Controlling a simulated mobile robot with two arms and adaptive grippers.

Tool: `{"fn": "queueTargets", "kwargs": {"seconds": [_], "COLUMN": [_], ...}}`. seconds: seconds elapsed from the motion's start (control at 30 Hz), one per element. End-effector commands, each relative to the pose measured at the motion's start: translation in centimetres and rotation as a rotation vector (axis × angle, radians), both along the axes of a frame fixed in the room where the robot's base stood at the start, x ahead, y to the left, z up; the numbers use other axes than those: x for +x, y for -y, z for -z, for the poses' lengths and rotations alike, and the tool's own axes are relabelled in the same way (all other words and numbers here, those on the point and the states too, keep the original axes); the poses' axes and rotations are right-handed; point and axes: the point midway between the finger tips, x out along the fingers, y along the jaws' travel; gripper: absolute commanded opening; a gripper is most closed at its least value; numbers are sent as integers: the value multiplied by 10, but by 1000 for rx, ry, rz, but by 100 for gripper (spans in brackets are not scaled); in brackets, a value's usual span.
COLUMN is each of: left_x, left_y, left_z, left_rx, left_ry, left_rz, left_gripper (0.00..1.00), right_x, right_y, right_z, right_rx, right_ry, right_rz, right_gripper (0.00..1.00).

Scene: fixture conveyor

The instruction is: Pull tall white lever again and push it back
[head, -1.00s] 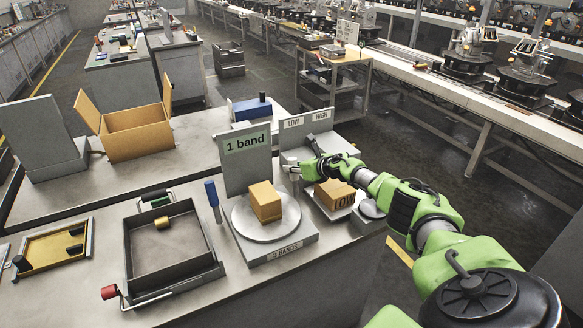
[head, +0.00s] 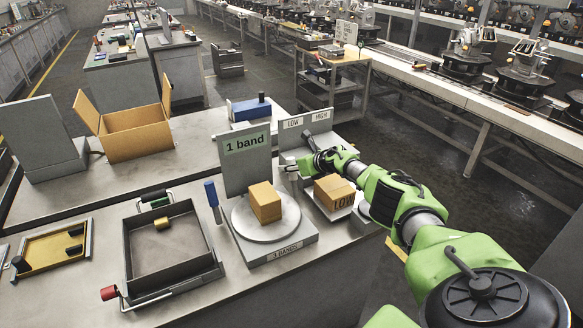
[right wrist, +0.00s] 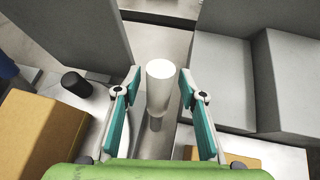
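The tall white lever (right wrist: 160,88) stands between the two teal-padded fingers of my right gripper (right wrist: 158,98) in the right wrist view. The fingers are open, with a gap on both sides of the lever. In the head view my right gripper (head: 300,168) is at the lever, behind the box marked LOW (head: 334,192) and in front of the LOW/HIGH panel (head: 306,124). The gripper partly hides the lever there. My left gripper is not in view.
A cardboard box (head: 265,202) sits on the round turntable (head: 288,222) beside the "1 band" sign (head: 247,148). A blue-handled lever (head: 213,199) stands left of it. A dark tray (head: 135,268) and an open carton (head: 137,138) are further left.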

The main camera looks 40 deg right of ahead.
Motion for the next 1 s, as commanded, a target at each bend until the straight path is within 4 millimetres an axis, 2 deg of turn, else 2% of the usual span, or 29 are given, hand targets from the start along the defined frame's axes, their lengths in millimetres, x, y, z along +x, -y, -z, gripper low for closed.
{"fn": "queueTargets", "kwargs": {"seconds": [0.3,0.53,0.77,1.0], "left_x": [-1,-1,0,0], "left_y": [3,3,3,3], "left_z": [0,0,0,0], "left_rx": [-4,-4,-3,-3], "left_ry": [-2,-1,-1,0], "left_rz": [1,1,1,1], "left_gripper": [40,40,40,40], "right_x": [-1,-9,-26,-50], "right_y": [0,3,0,0], "right_z": [1,-6,-15,-31], "right_rx": [0,-5,-3,-3], "right_ry": [-2,-1,-4,-4], "right_rz": [-2,-1,-4,-4], "right_gripper": [37,37,37,37]}}
